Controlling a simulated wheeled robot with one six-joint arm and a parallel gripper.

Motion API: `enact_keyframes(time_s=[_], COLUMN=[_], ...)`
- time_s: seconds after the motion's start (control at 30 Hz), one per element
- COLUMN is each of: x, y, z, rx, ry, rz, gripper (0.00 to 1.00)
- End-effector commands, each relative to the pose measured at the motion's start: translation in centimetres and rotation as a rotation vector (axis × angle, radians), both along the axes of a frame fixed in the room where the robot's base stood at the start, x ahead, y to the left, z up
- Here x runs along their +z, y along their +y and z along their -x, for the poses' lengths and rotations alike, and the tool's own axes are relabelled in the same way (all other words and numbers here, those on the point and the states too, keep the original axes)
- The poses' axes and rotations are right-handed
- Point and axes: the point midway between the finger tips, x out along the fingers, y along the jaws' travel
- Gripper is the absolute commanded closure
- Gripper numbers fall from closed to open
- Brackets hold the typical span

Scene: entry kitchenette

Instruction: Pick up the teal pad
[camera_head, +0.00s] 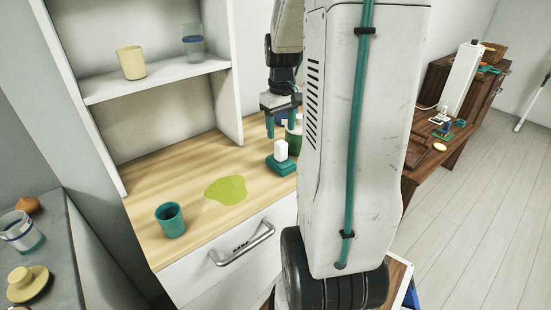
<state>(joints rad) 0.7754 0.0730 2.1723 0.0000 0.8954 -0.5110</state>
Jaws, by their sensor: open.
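The teal pad (283,166) lies on the wooden counter, with a white upright block (281,150) on top that looks like its handle. My gripper (281,127) points down above the white block, its teal fingers apart. It looks empty. I cannot tell whether the fingertips are level with the block or nearer or farther than it. My arm hides the area just right of the pad.
A green spill (227,190) and a teal cup (171,219) are on the wooden counter (150,190). A green container (294,139) behind the pad is partly hidden by my arm. A shelf (160,79) holds a yellow cup (131,62) and a glass (193,43).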

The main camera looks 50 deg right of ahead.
Motion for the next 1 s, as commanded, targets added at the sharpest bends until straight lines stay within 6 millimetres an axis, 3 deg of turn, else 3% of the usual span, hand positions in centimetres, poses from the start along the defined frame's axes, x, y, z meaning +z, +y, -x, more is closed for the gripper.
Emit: enact_keyframes(time_s=[0.5, 0.77, 0.8, 1.0], x=[-6.6, -7.0, -7.0, -7.0], y=[0.0, 0.0, 0.0, 0.0], z=[0.0, 0.0, -0.1, 0.0], rx=[0.0, 0.0, 0.0, 0.0], ry=[0.002, 0.0, 0.0, 0.001], rz=[-0.003, 0.0, 0.0, 0.0], gripper=[0.44, 0.44, 0.46, 1.0])
